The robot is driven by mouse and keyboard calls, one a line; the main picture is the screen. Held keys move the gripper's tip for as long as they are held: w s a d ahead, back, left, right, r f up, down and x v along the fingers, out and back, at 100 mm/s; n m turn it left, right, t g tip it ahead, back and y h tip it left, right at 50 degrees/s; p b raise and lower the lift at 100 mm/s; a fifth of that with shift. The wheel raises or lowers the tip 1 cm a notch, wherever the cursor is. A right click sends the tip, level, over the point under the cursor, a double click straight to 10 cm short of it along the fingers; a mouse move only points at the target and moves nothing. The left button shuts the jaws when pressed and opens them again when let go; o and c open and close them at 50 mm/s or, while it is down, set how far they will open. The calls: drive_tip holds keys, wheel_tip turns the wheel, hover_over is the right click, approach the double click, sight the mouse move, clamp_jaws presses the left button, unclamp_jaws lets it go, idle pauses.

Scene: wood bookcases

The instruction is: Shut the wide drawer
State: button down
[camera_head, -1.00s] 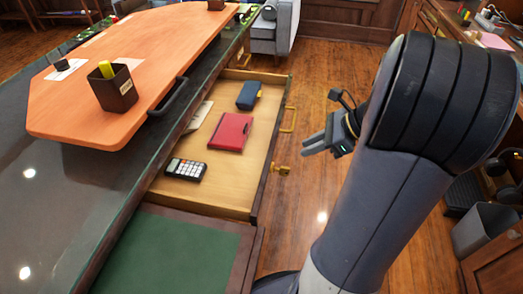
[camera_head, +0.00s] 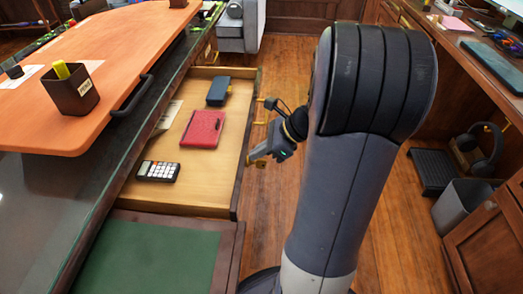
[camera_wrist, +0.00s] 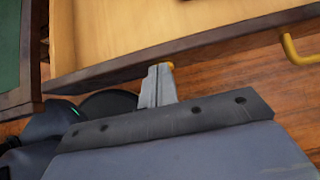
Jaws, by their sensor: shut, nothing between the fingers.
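The wide drawer (camera_head: 208,203) stands pulled out of the desk in the head view. It holds a calculator (camera_head: 158,171), a red notebook (camera_head: 202,128), a dark blue case (camera_head: 218,91) and a paper sheet. My gripper (camera_head: 256,159) is shut and empty, close to the outer side of the drawer front. In the wrist view my gripper (camera_wrist: 157,86) points at the drawer's dark front edge (camera_wrist: 190,43). A brass handle (camera_wrist: 298,50) shows at the right there, and a bit of brass shows behind the fingertips. I cannot tell whether the fingers touch the front.
A green-topped pull-out panel (camera_head: 150,258) sticks out beside the drawer, nearer to me. An orange board (camera_head: 60,110) with a pen cup (camera_head: 74,92) lies on the desk top. A grey bin (camera_head: 460,208) and a black footrest (camera_head: 435,171) stand at the right. Wood floor lies between.

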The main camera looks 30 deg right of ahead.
drive_tip(key=shift+a, duration=0.1)
drive_tip(key=p, duration=0.7)
hover_over(168, 160)
drive_tip(key=shift+s+r, duration=0.1)
